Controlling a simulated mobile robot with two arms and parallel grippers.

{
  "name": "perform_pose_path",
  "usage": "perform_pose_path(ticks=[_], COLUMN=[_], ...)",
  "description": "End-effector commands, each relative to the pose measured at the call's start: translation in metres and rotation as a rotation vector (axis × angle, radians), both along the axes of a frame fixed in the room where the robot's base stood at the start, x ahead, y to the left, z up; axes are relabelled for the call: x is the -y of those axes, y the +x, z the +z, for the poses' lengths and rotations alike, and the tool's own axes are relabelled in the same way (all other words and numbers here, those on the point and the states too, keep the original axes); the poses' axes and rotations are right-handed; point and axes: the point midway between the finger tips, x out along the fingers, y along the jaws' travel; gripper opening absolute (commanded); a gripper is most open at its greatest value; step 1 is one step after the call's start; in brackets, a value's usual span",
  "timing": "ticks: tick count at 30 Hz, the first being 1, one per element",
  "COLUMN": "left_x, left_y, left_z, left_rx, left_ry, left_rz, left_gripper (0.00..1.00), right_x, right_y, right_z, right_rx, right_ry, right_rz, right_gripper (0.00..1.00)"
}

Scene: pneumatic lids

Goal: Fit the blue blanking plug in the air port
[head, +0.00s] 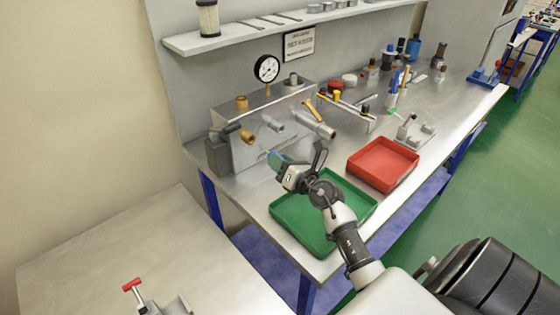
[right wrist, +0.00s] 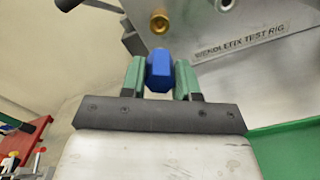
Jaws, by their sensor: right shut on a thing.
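The blue blanking plug (right wrist: 158,72) is held between the two green fingertips of my right gripper (right wrist: 160,80) in the right wrist view. Its outer end points toward a brass fitting (right wrist: 159,22) on the face of the test rig (right wrist: 262,28), with a visible gap between them. In the head view my right gripper (head: 277,160) is in front of the rig (head: 250,146), above the back left of the green tray. Brass fittings show on the rig's front (head: 247,136) and top (head: 241,102). I cannot tell which is the air port. My left gripper is out of view.
The green tray (head: 358,225) lies beneath my right arm; a red tray (head: 382,184) is right of it. A pressure gauge (head: 267,68) stands on the rig. Metal cylinders (head: 318,124) jut forward from it. Tools and bottles crowd the bench's far end; a shelf (head: 250,36) hangs above.

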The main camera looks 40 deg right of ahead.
Motion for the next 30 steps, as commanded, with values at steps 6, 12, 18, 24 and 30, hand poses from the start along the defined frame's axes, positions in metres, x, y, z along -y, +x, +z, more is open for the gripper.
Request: perform_pose_path(ticks=[6, 12, 18, 24, 30], left_x=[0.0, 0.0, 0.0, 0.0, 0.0], left_y=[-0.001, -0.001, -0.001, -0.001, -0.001], left_z=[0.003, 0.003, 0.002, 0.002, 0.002], left_rx=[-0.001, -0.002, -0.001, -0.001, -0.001], left_ry=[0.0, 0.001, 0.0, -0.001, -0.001], left_rz=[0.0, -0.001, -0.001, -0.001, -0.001], left_gripper=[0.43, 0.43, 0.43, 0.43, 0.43], right_x=[-0.001, -0.003, -0.004, -0.005, -0.005], right_y=[0.012, 0.032, 0.047, 0.055, 0.056], right_z=[0.001, 0.001, 0.001, 0.001, 0.001], right_rx=[0.002, 0.001, 0.002, 0.002, 0.001], right_ry=[-0.001, -0.001, -0.002, -0.002, -0.002], right_rz=[0.0, 0.0, 0.0, 0.0, 0.001], right_gripper=[0.08, 0.08, 0.08, 0.08, 0.08])
